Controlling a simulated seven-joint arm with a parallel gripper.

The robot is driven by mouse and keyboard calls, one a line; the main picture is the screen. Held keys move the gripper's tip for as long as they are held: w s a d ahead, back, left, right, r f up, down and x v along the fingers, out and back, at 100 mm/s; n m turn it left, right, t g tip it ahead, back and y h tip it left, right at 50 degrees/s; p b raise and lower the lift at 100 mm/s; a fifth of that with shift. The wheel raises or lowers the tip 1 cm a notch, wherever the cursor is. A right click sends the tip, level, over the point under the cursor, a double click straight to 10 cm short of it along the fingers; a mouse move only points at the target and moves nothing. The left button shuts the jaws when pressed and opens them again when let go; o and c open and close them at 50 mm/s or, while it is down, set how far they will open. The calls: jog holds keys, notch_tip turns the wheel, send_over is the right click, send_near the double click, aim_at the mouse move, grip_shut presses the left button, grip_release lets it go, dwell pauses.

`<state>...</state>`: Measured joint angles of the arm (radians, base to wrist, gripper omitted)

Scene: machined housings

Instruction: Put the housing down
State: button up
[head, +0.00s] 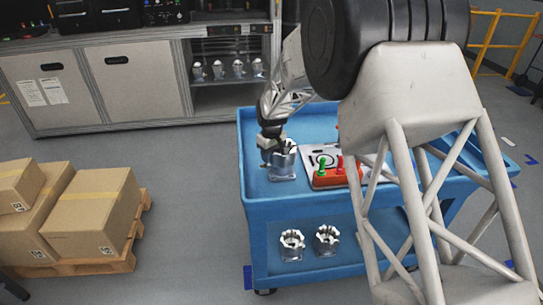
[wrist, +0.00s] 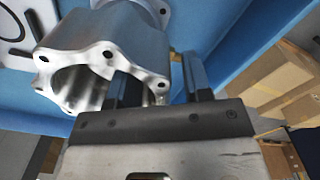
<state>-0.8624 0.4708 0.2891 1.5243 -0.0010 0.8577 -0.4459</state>
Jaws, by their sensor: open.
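A shiny metal housing (head: 284,164) stands on the top of the blue cart (head: 243,130), near its left end. It also shows close up in the wrist view (wrist: 112,42), with a scalloped rim, bolt holes and a wide bore. My gripper (head: 272,140) is at the housing's upper left rim. In the wrist view my gripper (wrist: 160,82) is open, with one finger overlapping the bore and the other outside the wall. The wall lies between the fingers; whether they touch it I cannot tell.
A light plate (head: 318,153) and a red box (head: 328,178) with green and red knobs are right of the housing. Two housings (head: 292,244) sit on the lower shelf. Several more (head: 238,68) stand in the back cabinet. Cartons (head: 95,212) on a pallet are at left.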

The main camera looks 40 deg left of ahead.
notch_tip(320, 180, up, 12)
dwell(0.6)
dwell(0.9)
jog(key=w+d+r+m, duration=0.15)
jog(key=d+r, duration=0.35)
jog(key=d, duration=0.5)
jog(key=w+d+r+m, duration=0.15)
jog(key=d+r, duration=0.35)
jog(key=d, duration=0.5)
jog(key=s+d+r+m+t, duration=0.1)
jog(key=s+d+r+m, duration=0.15)
jog(key=d, duration=0.85)
jog(key=s+d+r+m, duration=0.2)
jog(key=s+d+r, duration=0.15)
jog(key=d, duration=0.75)
jog(key=s+d+f+m+t, duration=0.1)
jog(key=s+d+f+m, duration=0.2)
jog(key=s+d, duration=2.4)
jog(key=d+m, duration=0.1)
jog(key=m, duration=0.3)
jog(key=shift+s+d+m+t, duration=0.3)
jog(key=shift+s+d+m, duration=0.05)
